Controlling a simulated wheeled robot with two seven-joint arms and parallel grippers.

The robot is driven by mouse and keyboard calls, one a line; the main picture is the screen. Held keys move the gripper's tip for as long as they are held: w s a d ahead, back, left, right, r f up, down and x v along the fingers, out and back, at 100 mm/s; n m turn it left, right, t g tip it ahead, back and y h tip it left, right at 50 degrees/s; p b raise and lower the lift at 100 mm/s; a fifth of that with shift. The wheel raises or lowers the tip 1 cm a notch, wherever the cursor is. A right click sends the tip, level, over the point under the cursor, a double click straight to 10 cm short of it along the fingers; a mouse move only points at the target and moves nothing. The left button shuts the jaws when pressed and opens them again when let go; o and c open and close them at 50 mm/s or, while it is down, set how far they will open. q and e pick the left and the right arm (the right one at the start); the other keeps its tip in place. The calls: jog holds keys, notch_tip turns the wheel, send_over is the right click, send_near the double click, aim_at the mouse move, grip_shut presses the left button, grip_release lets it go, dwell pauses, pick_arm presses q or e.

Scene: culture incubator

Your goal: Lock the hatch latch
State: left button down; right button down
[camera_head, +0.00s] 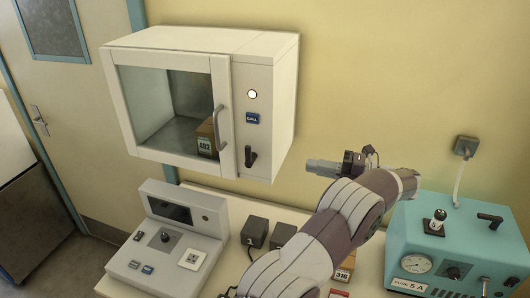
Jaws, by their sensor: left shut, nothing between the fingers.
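The hatch is the glass-fronted door (175,159) of a white wall cabinet (175,42). It looks closed against the frame, with a grey bar handle (220,127) on its right side. The dark latch lever (251,157) sits on the panel right of the door, below a round lit lamp and a blue CALL button. Its exact turn is hard to tell. My right gripper is not in view.
A box marked A02 (206,138) stands inside the cabinet. Below are a grey console (180,235), small dark blocks (255,232) and a box marked 316 (345,268). A teal machine (455,245) stands at right.

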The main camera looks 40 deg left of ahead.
pick_arm(q)
jog(key=p, duration=0.7)
send_near(251, 154)
jog(key=x, duration=0.5)
jog(key=shift+a+r, duration=0.35)
jog(key=shift+s+a+f+p, duration=0.3)
jog(key=shift+a+p, duration=0.1)
jog(key=shift+a, duration=0.2)
